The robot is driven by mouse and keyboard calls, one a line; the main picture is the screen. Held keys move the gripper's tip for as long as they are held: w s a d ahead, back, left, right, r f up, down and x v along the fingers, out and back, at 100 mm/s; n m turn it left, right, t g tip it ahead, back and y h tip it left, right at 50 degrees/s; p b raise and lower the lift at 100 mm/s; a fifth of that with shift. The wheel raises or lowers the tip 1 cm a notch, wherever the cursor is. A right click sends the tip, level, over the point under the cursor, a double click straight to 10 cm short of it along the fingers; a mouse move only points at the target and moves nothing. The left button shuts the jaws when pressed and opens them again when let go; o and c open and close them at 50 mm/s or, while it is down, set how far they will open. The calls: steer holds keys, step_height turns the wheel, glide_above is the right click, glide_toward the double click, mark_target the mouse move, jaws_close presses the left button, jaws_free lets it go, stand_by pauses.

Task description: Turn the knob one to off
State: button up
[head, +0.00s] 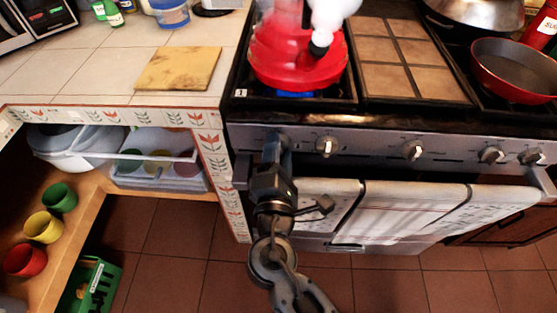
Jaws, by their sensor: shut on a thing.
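The stove front (370,145) carries a row of knobs below the cooktop. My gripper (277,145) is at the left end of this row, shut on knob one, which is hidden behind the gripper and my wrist. The turn angle of that knob cannot be seen. A small label "1" (241,93) marks the front left burner. A blue flame (296,94) shows under the red pot (297,62) on that burner. The second knob (327,146) is just right of my gripper, apart from it.
Further right are a middle knob (412,150) and two more knobs. The oven handle with a cloth (400,205) runs below them. A tiled counter (60,70) with a wooden board (178,68) stands left. A red pan (515,70) sits at the right.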

steer(key=shift+f+m+b, duration=0.2)
steer(key=shift+m+b, duration=2.1)
steer(key=o, duration=1)
steer(key=shift+r, duration=0.1)
steer(key=shift+o, duration=0.2)
steer(key=shift+s, duration=0.1)
steer(key=s, duration=0.7)
steer(key=shift+s+b, duration=0.35)
steer(key=shift+b, duration=0.1)
steer(key=shift+a, duration=0.1)
